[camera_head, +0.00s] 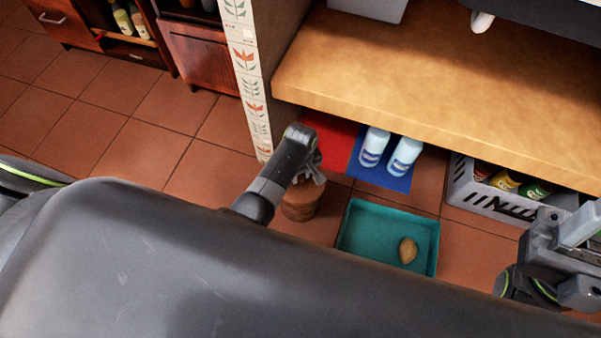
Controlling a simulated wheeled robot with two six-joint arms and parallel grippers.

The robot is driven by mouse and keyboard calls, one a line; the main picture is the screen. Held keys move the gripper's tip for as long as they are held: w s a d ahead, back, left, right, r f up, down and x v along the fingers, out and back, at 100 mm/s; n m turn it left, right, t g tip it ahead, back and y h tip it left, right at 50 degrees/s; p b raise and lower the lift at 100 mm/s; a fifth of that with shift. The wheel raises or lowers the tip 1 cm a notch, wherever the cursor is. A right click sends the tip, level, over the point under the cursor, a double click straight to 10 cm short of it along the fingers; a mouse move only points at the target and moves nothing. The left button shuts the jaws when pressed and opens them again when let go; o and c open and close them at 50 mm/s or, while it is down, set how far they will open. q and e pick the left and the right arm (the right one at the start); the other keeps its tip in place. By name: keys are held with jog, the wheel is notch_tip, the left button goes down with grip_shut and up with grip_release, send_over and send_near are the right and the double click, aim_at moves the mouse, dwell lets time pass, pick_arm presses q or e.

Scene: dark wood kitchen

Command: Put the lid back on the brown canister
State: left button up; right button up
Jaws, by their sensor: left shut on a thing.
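The brown canister (300,207) stands upright on the tiled floor, just left of the teal tray. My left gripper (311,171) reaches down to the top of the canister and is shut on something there. The held thing is mostly hidden by the fingers and looks like the canister's lid. I cannot tell whether it rests on the rim or is just above it. My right gripper (573,255) is at the right edge, partly cut off, away from the canister; its jaw state is unclear.
The teal tray (348,236) holds a brown roundish item (407,250). Two white-blue bottles (389,152) stand on a blue mat (365,178), beside a red mat (333,135). A grey crate (480,200) holds several bottles. A wooden shelf (430,90) overhangs behind. Floor left of the canister is clear.

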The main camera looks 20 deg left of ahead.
pick_arm(q)
jog(key=shift+r+p, duration=0.1)
jog(key=shift+p, duration=0.55)
dwell(0.8)
jog(key=shift+f, duration=0.2)
dwell(0.8)
jog(key=shift+p, duration=0.45)
dwell(0.5)
jog(key=o, duration=1)
jog(key=shift+o, duration=0.3)
jog(key=o, duration=0.4)
